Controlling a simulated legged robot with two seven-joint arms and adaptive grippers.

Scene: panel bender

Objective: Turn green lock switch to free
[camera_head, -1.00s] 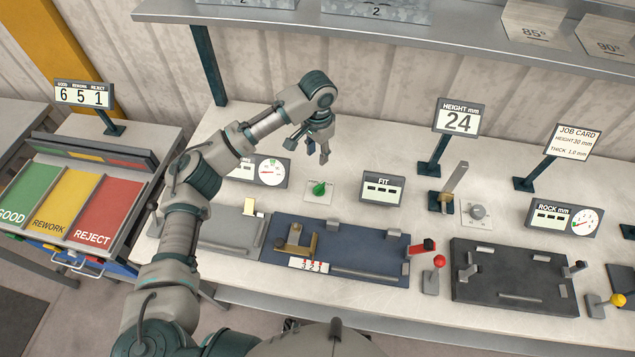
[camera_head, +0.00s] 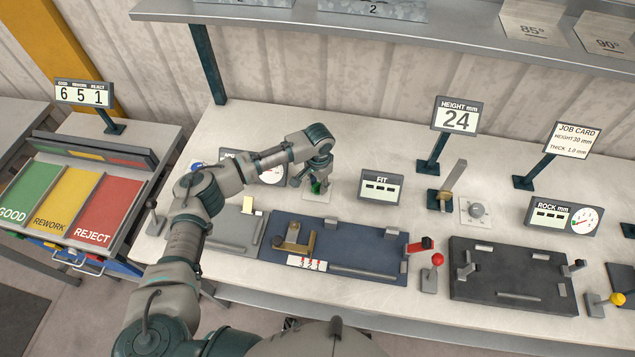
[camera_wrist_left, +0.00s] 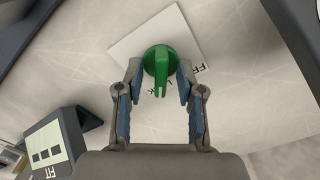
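The green lock switch (camera_wrist_left: 160,65) is a round knob with a ridge handle on a white square plate (camera_wrist_left: 130,45). In the left wrist view its handle points down toward my gripper, and printed letters on the plate are partly covered. In the head view the switch (camera_head: 318,187) is mostly hidden by my left gripper (camera_head: 309,181). In the left wrist view, the open fingers of my left gripper (camera_wrist_left: 159,92) stand on either side of the knob. I cannot tell whether they touch it. My right gripper is not in view.
The FIT display (camera_head: 380,187) stands just right of the switch. A dial gauge (camera_head: 272,172) is partly behind my left arm. The blue fixture plate (camera_head: 345,245) lies in front, with a red-knobbed lever (camera_head: 436,259) at its right. A shelf (camera_head: 300,18) runs above.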

